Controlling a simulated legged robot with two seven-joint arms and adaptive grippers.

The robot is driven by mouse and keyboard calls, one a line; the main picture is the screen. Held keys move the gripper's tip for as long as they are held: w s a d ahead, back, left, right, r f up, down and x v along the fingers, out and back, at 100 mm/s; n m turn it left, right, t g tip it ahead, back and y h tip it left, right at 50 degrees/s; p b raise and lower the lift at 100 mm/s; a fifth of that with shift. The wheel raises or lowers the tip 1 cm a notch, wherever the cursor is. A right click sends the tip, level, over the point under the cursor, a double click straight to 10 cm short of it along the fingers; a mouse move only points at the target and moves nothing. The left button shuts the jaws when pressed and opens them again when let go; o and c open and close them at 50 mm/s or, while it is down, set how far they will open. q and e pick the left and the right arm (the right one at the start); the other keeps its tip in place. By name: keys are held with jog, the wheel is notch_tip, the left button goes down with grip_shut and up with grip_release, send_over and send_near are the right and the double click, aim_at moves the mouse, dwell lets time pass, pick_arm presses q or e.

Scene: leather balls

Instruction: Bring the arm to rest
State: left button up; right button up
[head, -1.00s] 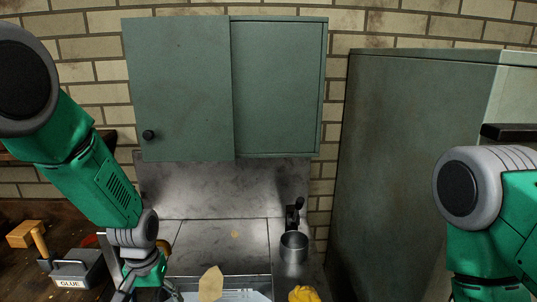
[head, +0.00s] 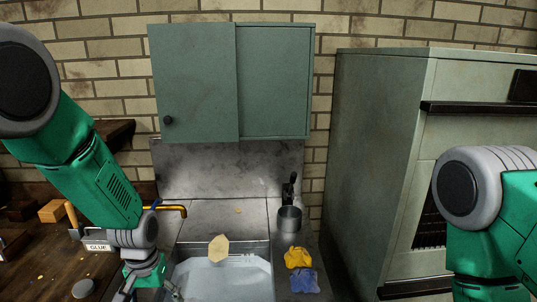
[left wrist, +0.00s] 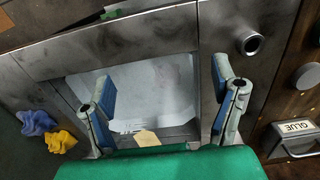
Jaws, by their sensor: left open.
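My left arm comes in from the left in the head view and ends low, in front of the left side of the metal sink (head: 262,280). My left gripper (head: 148,296) is partly cut off by the bottom edge there. In the left wrist view my left gripper (left wrist: 165,100) has its two fingers spread wide, with nothing between them and the sink basin beyond. My right arm shows only as a green and grey link at the right edge of the head view, and its gripper is out of frame.
A tan piece (head: 219,248) lies at the sink's back rim. A yellow cloth (head: 298,257) and a blue cloth (head: 305,281) lie right of the sink, near a metal cup (head: 290,219). A box marked GLUE (head: 97,246) stands on the wooden worktop at left. A green cabinet (head: 230,85) hangs above.

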pick_arm(q)
jog(key=s+a+f, duration=0.3)
jog(key=s+f, duration=0.9)
jog(key=s, duration=2)
notch_tip(320, 180, down, 15)
jog(key=w+m+b, duration=0.1)
jog(key=w+b, duration=0.1)
jog(key=b, duration=1.2)
jog(key=shift+w+d+r+t, duration=0.2)
jog(key=shift+w+d+t, duration=0.05)
jog(key=shift+t, duration=0.05)
pick_arm(e)
notch_tip(320, 180, down, 14)
jog(key=shift+w+f, duration=0.25)
